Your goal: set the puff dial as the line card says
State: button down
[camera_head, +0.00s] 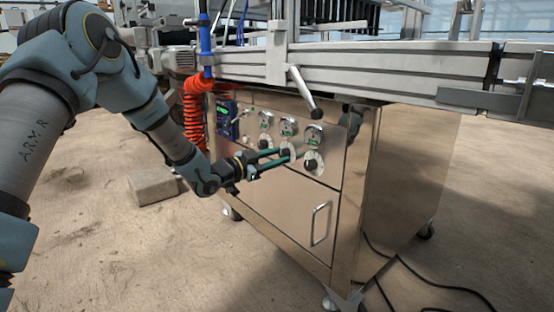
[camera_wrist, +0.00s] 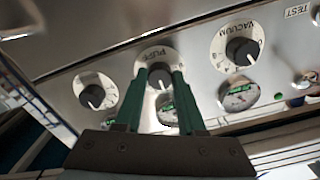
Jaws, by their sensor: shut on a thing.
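The puff dial (camera_wrist: 160,52) is in the middle of the wrist view, a pale round plate marked PUFF with a black knob (camera_wrist: 159,77). In the head view it is the middle dial of the row on the steel cabinet, partly covered by my fingers. My gripper (camera_head: 286,155) has its green fingers on both sides of that knob, shut on it; the fingers also show in the wrist view (camera_wrist: 159,80). The knob's pointer setting cannot be read surely. I cannot make out a line card.
The vacuum dial (camera_wrist: 241,50) is right of the puff dial in the wrist view, and another dial (camera_wrist: 92,96) is left. Gauges (camera_head: 287,127) sit above the dials in the head view. A lever (camera_head: 303,92) and an orange coiled hose (camera_head: 194,112) hang close by.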

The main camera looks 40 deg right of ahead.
dwell(0.3)
jog(key=c, duration=0.5)
grip_release()
jog(key=a+p, duration=0.3)
jog(key=a, duration=0.7)
jog(key=shift+w+a, duration=0.3)
jog(key=shift+a, duration=0.1)
